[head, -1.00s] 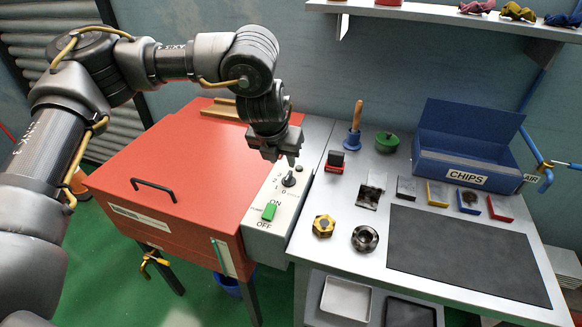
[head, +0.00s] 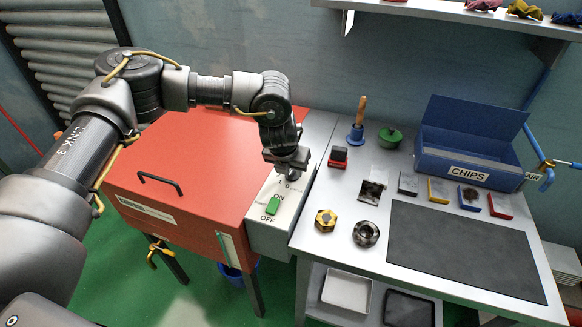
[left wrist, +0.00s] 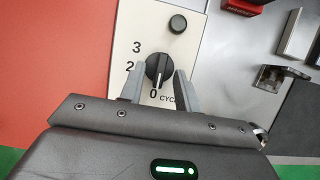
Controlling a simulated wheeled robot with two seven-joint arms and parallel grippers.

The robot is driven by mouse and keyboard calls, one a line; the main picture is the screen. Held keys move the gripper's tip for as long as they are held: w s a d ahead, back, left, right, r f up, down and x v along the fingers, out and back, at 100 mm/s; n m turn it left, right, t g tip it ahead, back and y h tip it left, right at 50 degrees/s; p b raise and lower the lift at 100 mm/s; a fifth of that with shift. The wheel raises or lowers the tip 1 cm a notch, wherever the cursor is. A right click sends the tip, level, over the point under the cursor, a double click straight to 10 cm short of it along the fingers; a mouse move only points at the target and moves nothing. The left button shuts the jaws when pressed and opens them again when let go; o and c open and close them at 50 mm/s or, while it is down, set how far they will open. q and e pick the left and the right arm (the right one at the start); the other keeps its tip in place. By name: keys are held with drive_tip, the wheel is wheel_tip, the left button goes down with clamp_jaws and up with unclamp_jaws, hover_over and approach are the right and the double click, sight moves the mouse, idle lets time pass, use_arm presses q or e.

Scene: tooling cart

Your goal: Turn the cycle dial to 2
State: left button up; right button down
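The black cycle dial (left wrist: 158,70) sits on the pale control panel (left wrist: 205,48) in the left wrist view. Its white pointer line points down toward the 0. The 2 and 3 are printed to its left; another number is hidden by a finger. My left gripper (left wrist: 159,72) is open, with one finger on each side of the dial and small gaps visible. Whether the fingertips reach down around the knob is hard to tell. In the head view the left gripper (head: 288,172) is over the panel and hides the dial. My right gripper is not in view.
A dark round button (left wrist: 178,24) is above the dial. A green ON/OFF switch (head: 268,204) is on the panel, nearer the front. The red cabinet (head: 205,165) is left of it. The grey bench (head: 335,215) at right holds several blocks and a blue CHIPS box (head: 440,165).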

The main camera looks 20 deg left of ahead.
use_arm(q)
drive_tip(key=shift+f, duration=0.15)
drive_tip(key=shift+c, duration=0.4)
clamp_jaws()
